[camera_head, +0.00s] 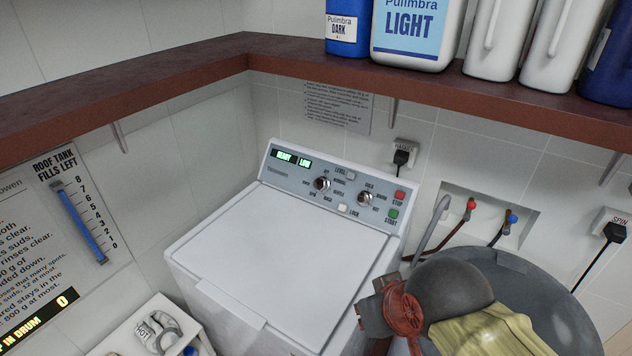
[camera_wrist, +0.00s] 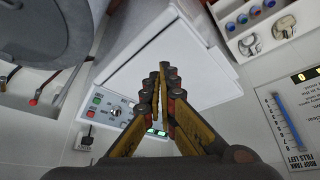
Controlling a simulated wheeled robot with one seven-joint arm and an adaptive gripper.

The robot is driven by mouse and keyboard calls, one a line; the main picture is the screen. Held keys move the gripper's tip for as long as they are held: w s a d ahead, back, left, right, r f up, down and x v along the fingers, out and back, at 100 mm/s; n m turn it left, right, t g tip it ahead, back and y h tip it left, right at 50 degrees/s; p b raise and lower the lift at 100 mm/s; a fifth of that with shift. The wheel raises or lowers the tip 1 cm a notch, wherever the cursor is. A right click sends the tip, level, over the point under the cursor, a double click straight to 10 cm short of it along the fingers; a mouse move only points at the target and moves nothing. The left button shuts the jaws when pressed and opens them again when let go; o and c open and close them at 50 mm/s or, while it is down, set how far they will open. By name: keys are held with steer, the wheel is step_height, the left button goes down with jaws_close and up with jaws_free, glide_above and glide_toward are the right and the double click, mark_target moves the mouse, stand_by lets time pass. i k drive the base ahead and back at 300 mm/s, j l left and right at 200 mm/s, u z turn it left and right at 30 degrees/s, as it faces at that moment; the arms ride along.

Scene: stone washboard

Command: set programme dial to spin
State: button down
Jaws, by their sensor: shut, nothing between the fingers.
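The washing machine's white top lid (camera_head: 285,260) is shut, with a grey control panel along its back. The programme dial (camera_head: 322,183) is the left knob, ringed by small labels; its pointer is too small to read. A second knob (camera_head: 364,198), with COLD, WARM and HOT labels, is to its right and also shows in the wrist view (camera_wrist: 114,111). The display (camera_head: 292,158) reads READY and LOW. In the wrist view my gripper (camera_wrist: 163,72) is shut and empty, over the machine; its fingers seem to hide the programme dial there.
The red STOP (camera_head: 400,195) and green START (camera_head: 393,214) buttons are at the panel's right. A shelf (camera_head: 490,105) with bottles overhangs the back. A grey round tub (camera_head: 565,290) and yellow cloth (camera_head: 490,334) are at lower right. Taps and hoses are on the back wall.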

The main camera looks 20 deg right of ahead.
mark_target(321, 184)
steer(key=i+j+z, duration=0.15)
steer(key=j, duration=0.3)
steer(key=i+j+z, duration=0.15)
steer(key=j, duration=0.35)
steer(key=j+z, duration=0.15)
steer(key=j, duration=0.3)
steer(key=i, duration=0.1)
